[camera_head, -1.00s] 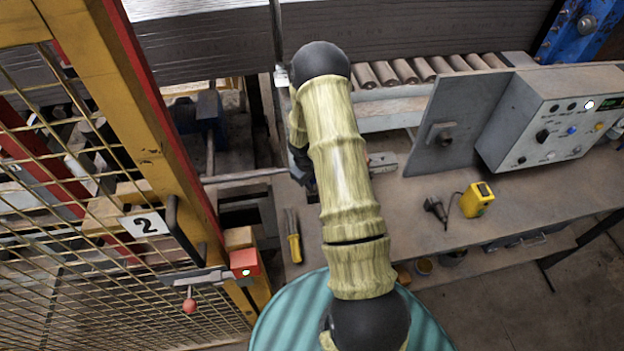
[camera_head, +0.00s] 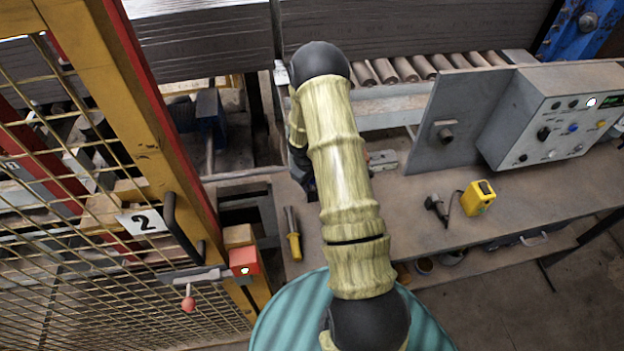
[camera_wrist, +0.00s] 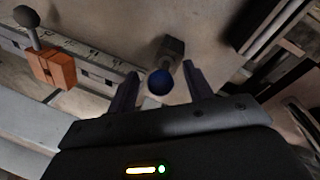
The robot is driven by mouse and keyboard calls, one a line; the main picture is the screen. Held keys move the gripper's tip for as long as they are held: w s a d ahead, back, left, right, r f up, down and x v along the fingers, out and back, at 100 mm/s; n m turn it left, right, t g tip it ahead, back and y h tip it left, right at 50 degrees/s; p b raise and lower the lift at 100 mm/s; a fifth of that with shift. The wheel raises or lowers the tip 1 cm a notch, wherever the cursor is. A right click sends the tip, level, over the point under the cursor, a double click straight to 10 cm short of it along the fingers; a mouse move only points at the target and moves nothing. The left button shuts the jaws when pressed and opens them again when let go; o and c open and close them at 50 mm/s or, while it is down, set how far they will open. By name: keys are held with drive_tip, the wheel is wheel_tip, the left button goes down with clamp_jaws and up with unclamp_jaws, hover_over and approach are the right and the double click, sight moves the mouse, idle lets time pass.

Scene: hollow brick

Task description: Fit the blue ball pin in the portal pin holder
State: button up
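The blue ball (camera_wrist: 160,82) of the pin shows in the wrist view, between the two fingers of my gripper (camera_wrist: 160,70). The fingers are spread, with a visible gap on each side of the ball. I cannot tell how far the ball lies beyond the fingertips. A small grey block (camera_wrist: 173,47) is just behind the ball; whether the pin is joined to it is unclear. I cannot identify the portal pin holder for certain. In the head view my arm hides the ball and most of the gripper.
A dark-knobbed pin (camera_wrist: 26,16) stands by an orange block (camera_wrist: 52,68) on a marked metal rail (camera_wrist: 95,68) at the wrist view's left. In the head view, the bench (camera_head: 420,215) carries a yellow-handled tool (camera_head: 294,247) and a yellow device (camera_head: 478,197). A yellow cage (camera_head: 150,130) stands left.

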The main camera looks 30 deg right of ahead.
drive_tip(key=shift+r, duration=0.1)
drive_tip(key=s+a+r+b, duration=0.1)
drive_tip(key=a+r+b, duration=0.1)
drive_tip(key=r, duration=1.4)
drive_tip(key=shift+a+r+b, duration=0.3)
drive_tip(key=shift+a+r, duration=0.1)
drive_tip(key=shift+a, duration=0.25)
drive_tip(key=s+a+r+m+t+y, duration=0.1)
drive_tip(key=s+a+r, duration=0.2)
drive_tip(key=s+a, duration=0.3)
drive_tip(key=s+a+r+m+t+y, duration=0.1)
drive_tip(key=s+a+r, duration=0.3)
drive_tip(key=s, duration=0.7)
drive_tip(key=shift+s+a+m, duration=0.3)
drive_tip(key=shift+a+m, duration=0.5)
drive_tip(key=shift+a, duration=0.25)
drive_tip(key=shift+r, duration=0.1)
